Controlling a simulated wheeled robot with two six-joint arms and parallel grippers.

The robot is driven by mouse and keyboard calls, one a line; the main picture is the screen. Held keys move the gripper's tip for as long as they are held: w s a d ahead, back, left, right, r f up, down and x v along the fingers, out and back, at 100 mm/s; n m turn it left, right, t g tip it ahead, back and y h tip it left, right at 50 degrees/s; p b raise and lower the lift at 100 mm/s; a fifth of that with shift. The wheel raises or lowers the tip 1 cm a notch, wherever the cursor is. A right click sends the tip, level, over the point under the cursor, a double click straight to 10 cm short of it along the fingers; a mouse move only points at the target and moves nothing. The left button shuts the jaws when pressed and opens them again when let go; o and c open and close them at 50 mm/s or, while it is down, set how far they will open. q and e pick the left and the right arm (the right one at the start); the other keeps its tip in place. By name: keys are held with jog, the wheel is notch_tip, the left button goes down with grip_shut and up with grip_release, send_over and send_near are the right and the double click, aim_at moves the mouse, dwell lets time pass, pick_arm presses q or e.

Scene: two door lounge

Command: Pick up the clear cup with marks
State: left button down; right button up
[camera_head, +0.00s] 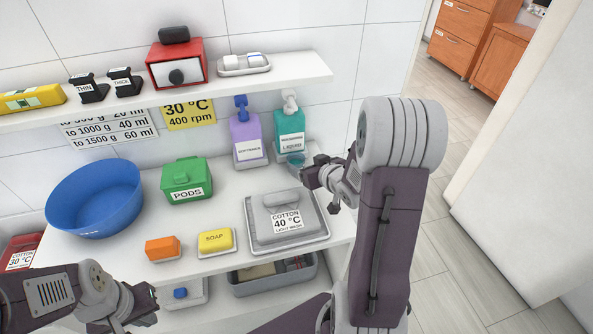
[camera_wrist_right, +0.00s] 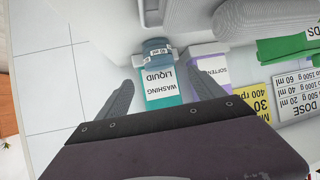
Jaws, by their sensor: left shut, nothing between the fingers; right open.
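The clear cup with marks (camera_head: 295,161) stands on the white counter in front of the teal washing liquid bottle (camera_head: 290,130), partly hidden by my right gripper. In the right wrist view the cup (camera_wrist_right: 157,48) looks bluish, with small ml labels, in front of the bottle (camera_wrist_right: 160,88). My right gripper (camera_head: 308,172) is open beside the cup. In the wrist view its fingers (camera_wrist_right: 159,86) are spread to either side of the bottle's label, with nothing gripped. My left gripper (camera_head: 148,302) is shut and empty, low at the front left.
A purple softener bottle (camera_head: 246,140) stands left of the teal one. A grey tray (camera_head: 312,236) with a cotton 40 °C label is in front. A green pods box (camera_head: 186,181), soap (camera_head: 215,240) and blue bowl (camera_head: 95,198) are further left. A shelf (camera_head: 300,75) hangs above.

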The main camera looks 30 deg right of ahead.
aim_at(292, 156)
jog(key=shift+s+d, duration=0.1)
jog(key=shift+d, duration=0.15)
jog(key=shift+w+a+f, duration=0.1)
jog(key=shift+w+a, duration=0.05)
jog(key=shift+w, duration=0.05)
jog(key=x, duration=0.3)
jog(key=shift+w+f, duration=0.15)
jog(key=shift+w, duration=0.2)
jog(key=x, duration=0.5)
jog(key=shift+s, duration=0.1)
jog(key=c, duration=1.4)
jog(key=shift+o, duration=0.2)
jog(key=shift+a, duration=0.1)
